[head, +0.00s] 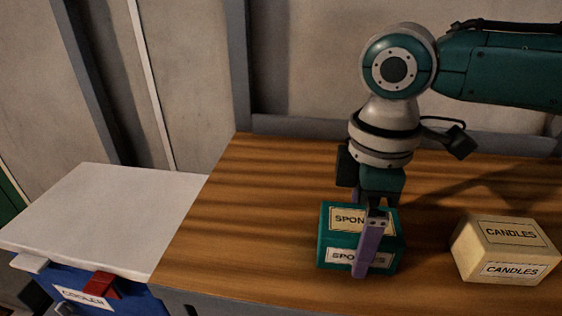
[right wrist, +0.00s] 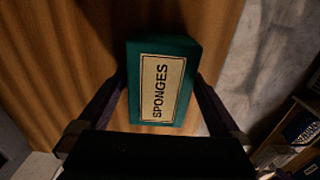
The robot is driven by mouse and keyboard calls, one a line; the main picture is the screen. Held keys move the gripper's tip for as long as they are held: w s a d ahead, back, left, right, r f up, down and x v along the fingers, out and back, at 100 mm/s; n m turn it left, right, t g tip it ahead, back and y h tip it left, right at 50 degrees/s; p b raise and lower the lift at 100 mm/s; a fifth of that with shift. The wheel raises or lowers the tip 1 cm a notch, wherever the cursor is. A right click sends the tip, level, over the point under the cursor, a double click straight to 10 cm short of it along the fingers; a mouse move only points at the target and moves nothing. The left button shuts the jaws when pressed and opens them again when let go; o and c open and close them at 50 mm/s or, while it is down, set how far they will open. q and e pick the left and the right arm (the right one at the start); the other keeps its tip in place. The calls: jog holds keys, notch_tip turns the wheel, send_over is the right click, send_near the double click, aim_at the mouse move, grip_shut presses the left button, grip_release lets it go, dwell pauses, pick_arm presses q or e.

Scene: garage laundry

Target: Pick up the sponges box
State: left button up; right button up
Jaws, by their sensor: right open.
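The sponges box (head: 334,242) is a teal-green box with pale labels on its top and front, resting on the wooden worktop. My right gripper (head: 368,240) points down over it, open. My left gripper is not in view.
A cream candles box (head: 508,249) stands to the right of the sponges box with a gap between. A blue cooler (head: 130,300) with a white lid (head: 110,220) adjoins the worktop's left side. The worktop (head: 230,230) is clear left of the sponges box. A wall stands behind.

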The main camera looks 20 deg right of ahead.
jog(key=shift+c, duration=0.4)
jog(key=c, duration=1.2)
jog(key=shift+r, duration=0.1)
